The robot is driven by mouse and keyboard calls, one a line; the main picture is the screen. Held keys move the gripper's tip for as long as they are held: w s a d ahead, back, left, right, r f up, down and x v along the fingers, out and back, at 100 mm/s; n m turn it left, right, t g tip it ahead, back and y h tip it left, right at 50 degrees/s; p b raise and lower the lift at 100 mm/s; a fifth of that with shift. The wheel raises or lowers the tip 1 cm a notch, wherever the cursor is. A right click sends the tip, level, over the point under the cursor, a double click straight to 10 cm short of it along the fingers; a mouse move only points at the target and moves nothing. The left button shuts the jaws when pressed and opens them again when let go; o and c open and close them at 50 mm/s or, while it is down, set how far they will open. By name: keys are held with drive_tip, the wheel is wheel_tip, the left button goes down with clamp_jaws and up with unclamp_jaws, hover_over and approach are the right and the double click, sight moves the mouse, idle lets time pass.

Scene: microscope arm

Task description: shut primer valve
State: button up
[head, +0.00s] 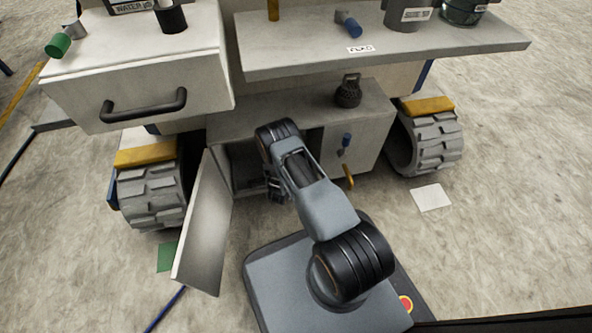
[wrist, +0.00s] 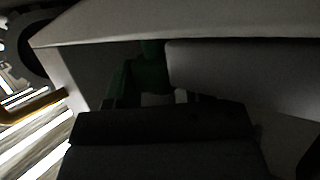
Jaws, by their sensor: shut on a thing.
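My gripper (head: 277,190) reaches into the open compartment of the low grey cabinet (head: 300,118). In the wrist view its dark body (wrist: 165,145) fills the bottom. Just beyond it a dark green part (wrist: 150,72), seemingly the primer valve, stands in shadow under the compartment's top. My gripper is shut on this green part. The fingertips and the contact are mostly hidden in the dark. The valve's handle position cannot be told, and the head view does not show the valve behind my arm.
The cabinet door (head: 205,232) hangs open left of my arm. A drawer with a black handle (head: 144,105) and a shelf (head: 470,42) overhang above. Treaded wheels (head: 152,195) flank the cabinet.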

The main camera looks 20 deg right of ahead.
drive_tip(key=shift+m+g+h, duration=0.3)
drive_tip(key=shift+m, duration=0.1)
drive_tip(key=o, duration=0.6)
drive_tip(key=shift+o, duration=0.2)
drive_tip(key=p+v, duration=0.5)
drive_tip(key=v, duration=0.8)
drive_tip(key=shift+s+a+r+p, duration=0.25)
drive_tip(key=shift+p, duration=0.05)
